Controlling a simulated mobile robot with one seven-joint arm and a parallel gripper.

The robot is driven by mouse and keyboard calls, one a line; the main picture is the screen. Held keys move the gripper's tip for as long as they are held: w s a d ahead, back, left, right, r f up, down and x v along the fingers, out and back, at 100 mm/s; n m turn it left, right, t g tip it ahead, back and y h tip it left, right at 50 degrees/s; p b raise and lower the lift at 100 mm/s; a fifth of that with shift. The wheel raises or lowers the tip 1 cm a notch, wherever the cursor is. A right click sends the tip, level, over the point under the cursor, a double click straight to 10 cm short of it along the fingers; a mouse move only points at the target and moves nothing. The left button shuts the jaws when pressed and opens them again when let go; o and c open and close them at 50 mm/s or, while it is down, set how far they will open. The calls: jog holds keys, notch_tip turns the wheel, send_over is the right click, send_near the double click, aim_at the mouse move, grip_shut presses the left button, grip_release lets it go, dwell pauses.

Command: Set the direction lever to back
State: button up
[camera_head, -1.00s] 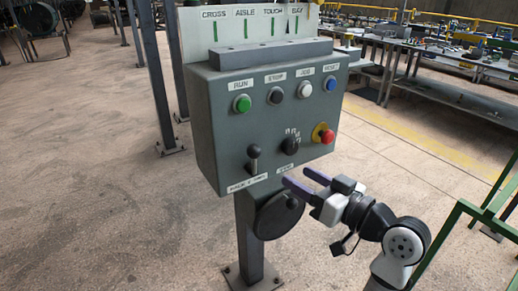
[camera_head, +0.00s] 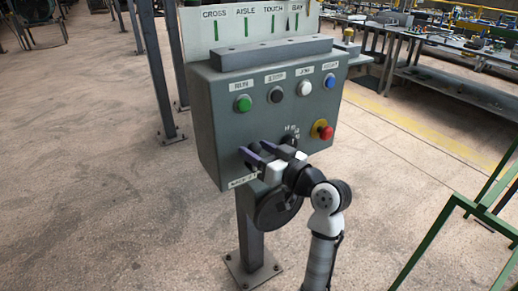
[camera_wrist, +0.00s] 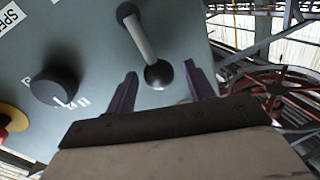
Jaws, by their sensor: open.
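The direction lever (camera_wrist: 140,38) is a grey stick with a dark knob on a round black base (camera_wrist: 158,75), set in the grey control box. In the wrist view the stick leans up and left from its base. My gripper (camera_wrist: 158,80) is open, with its purple fingers at either side of the base in that view. I cannot tell whether the fingers touch the lever. In the head view my gripper (camera_head: 255,153) is at the lower left of the box front (camera_head: 220,130), and it covers most of the lever.
A dark rotary knob (camera_head: 290,139) and a red stop button (camera_head: 325,132) sit right of the lever. Green (camera_head: 243,103), black, white and blue buttons line the row above. Green rails (camera_head: 470,205) stand at the right.

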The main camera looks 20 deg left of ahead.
aim_at(232, 153)
jog(key=shift+c, duration=0.2)
grip_shut()
jog(key=shift+s+a+f+n+b, duration=0.15)
jog(key=shift+n+b, duration=0.15)
jog(key=shift+b, duration=0.15)
jog(key=shift+s+a+f+n+h+b, duration=0.15)
jog(key=shift+s+a+n+h+b, duration=0.2)
jog(key=shift+n+b, duration=0.75)
jog(key=shift+s+a+f+n+h+b, duration=0.1)
jog(key=shift+s+a+n+b, duration=0.4)
jog(key=shift+n+b, duration=0.6)
jog(key=shift+s+a+f+n+h+b, duration=0.2)
jog(key=shift+s+n+b, duration=0.5)
jog(key=shift+b, duration=0.6)
jog(key=shift+w, duration=0.1)
jog(key=shift+o, duration=0.2)
grip_release()
